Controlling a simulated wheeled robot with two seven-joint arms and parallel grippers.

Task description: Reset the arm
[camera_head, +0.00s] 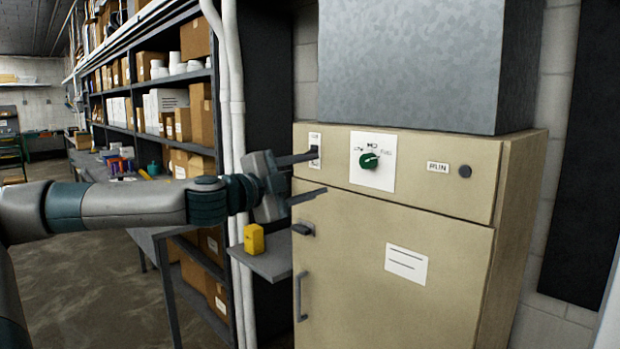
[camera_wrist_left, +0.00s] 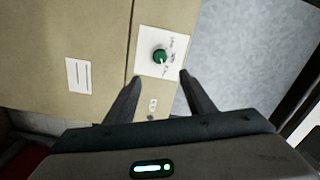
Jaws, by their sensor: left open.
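My left arm comes in from the left, with its gripper (camera_head: 318,173) open in front of the upper left of the beige cabinet (camera_head: 395,268). The two dark fingers are apart with nothing between them. In the left wrist view the open gripper (camera_wrist_left: 152,90) has its fingers pointing at the cabinet. A green knob (camera_head: 369,161) sits on a white label plate to the right of the fingertips, and it also shows in the left wrist view (camera_wrist_left: 160,56). The upper finger overlaps a small switch plate (camera_head: 314,142). I cannot tell whether it touches. My right gripper is not in view.
A small ledge (camera_head: 278,264) beside the cabinet holds a yellow block (camera_head: 254,239). Shelves of boxes (camera_head: 180,119) stand behind my left arm. A grey metal duct (camera_head: 410,65) rises from the cabinet top. The floor (camera_head: 95,265) at left is clear.

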